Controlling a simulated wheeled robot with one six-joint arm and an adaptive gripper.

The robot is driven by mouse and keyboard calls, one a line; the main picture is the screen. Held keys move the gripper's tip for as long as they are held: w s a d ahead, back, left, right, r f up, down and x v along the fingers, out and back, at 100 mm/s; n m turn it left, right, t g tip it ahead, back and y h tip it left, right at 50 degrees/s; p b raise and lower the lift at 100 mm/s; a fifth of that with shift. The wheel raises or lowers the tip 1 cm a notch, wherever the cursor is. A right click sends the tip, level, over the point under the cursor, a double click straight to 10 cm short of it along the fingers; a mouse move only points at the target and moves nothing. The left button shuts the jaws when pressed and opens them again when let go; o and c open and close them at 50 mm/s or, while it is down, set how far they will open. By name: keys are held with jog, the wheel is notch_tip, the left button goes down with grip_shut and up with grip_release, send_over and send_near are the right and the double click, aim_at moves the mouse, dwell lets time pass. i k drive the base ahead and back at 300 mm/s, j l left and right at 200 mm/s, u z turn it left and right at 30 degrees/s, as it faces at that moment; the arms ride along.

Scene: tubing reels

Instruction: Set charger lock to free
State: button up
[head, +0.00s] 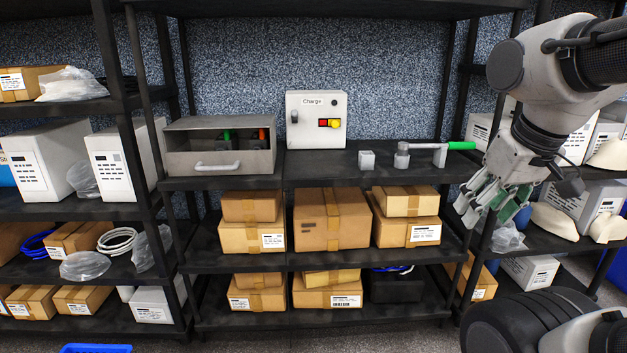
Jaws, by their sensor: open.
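A pale box labelled "Charge" (315,137) stands at the back of the middle shelf. Its front has a small grey knob (294,117) at left, a red and yellow switch (329,123) and a dark round button (334,102). No lock label is readable, so I cannot tell which part is the charger lock. To the right, a grey lever with a green handle (461,145) lies level above the shelf, on a grey post (402,157). My gripper (468,212) is open and empty at the right, pointing down-left, below and right of the green handle, touching nothing visible.
A small grey block (367,160) sits beside the lever post. Cardboard boxes (333,218) fill the lower shelves. Dark rack uprights (470,200) stand near my gripper.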

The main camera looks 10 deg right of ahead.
aim_at(335, 123)
jog(key=i+u, duration=0.15)
jog(key=i, duration=0.4)
jog(key=i+l+u, duration=0.2)
jog(key=i, duration=0.3)
